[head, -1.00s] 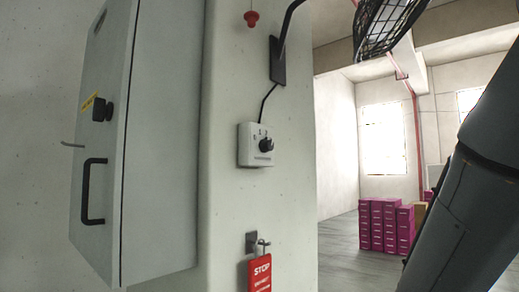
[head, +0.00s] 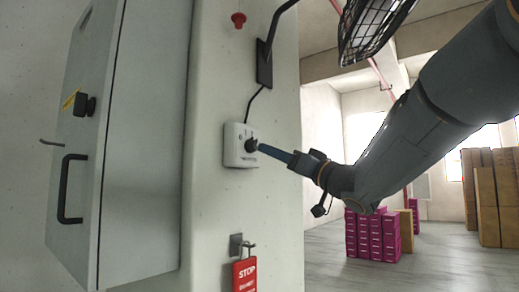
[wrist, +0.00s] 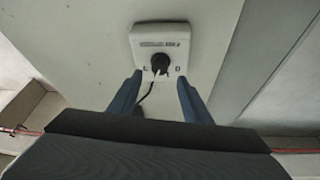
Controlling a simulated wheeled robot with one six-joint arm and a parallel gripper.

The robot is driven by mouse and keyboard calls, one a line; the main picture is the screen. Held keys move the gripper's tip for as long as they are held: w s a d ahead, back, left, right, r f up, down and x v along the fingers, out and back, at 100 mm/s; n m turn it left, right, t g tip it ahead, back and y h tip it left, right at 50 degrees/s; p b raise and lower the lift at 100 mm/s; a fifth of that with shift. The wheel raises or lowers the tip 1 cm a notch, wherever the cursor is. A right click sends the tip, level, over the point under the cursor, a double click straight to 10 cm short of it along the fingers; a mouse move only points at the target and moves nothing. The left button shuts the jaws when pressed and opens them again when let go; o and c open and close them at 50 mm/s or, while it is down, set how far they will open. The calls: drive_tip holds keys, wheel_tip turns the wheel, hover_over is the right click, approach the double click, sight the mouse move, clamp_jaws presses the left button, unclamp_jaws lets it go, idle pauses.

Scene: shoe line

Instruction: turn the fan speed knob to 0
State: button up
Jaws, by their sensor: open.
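The fan speed knob (head: 251,146) is a black knob on a small white control box (head: 232,152) fixed to the pale pillar. In the wrist view the knob (wrist: 160,63) sits on the box (wrist: 146,36), upside down in that picture, with a white pointer mark on it. My gripper (head: 266,150) reaches in from the right, its blue fingertips close to the knob in the head view. In the wrist view my gripper (wrist: 158,88) is open, with one blue finger on each side below the knob. I cannot tell whether the fingers touch it.
A grey cabinet (head: 145,150) with a black handle (head: 66,190) stands left of the pillar. A red STOP tag (head: 244,274) hangs below the box. A black cable (head: 254,103) runs up to the caged fan (head: 372,28). Magenta boxes (head: 372,235) stand far behind.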

sight(257, 146)
drive_tip(key=p+x, duration=0.2)
drive_tip(key=x, duration=0.4)
drive_tip(key=shift+w+a, duration=0.2)
drive_tip(key=shift+w, duration=0.05)
drive_tip(key=c, duration=0.9)
